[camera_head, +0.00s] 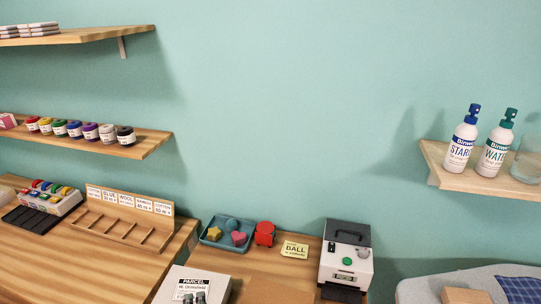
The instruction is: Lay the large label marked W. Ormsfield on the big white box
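The big white box (219,284) stands at the bottom edge of the head view, cut off by the frame. A large white label (191,281) headed PARCEL, with a name that reads like W. Ormsfield, is over its top face. I cannot tell whether it lies flat on the box or is held just above it. Two dark grey fingertips, seemingly of my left gripper (195,297), overlap the label's lower part. They are close together, and whether they grip the label is unclear. The rest of that arm is out of frame. My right gripper is not in view.
Behind the box are a blue tray (206,240) of shapes, a red object (265,234) and a yellow BALL card (294,250). A white and black machine (345,267) stands right. A wooden rack (122,228) stands left. Bare wood (270,278) lies between box and machine.

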